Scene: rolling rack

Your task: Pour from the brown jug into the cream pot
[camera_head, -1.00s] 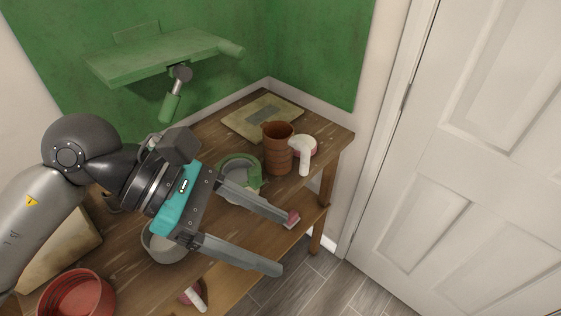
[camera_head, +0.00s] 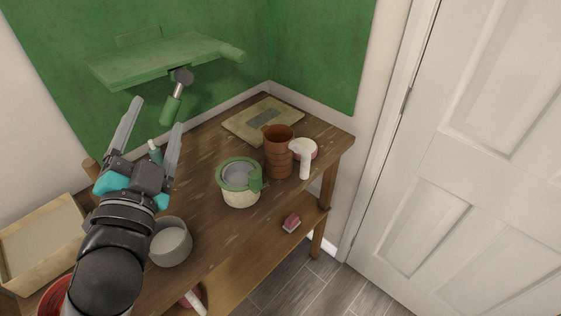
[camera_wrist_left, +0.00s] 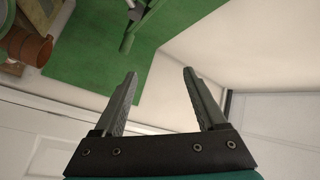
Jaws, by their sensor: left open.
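The brown jug (camera_head: 279,155), ribbed and upright, stands near the far right of the wooden table; it also seems to show at the upper left of the left wrist view (camera_wrist_left: 30,48). The cream pot (camera_head: 241,195) has a green rim and stands just left of the jug, apart from it, with a grey inside. My left gripper (camera_head: 157,113) is open and empty, left of both, with its fingers pointing up the picture towards the green wall. In the left wrist view the two fingers (camera_wrist_left: 160,75) are spread with nothing between them. My right gripper is out of view.
A flat board (camera_head: 240,128) lies behind. A grey bowl (camera_head: 170,245) and a beige tray (camera_head: 45,235) are at the left. A pink block (camera_head: 291,222) sits on the lower shelf. A green wall shelf (camera_head: 160,60) hangs above.

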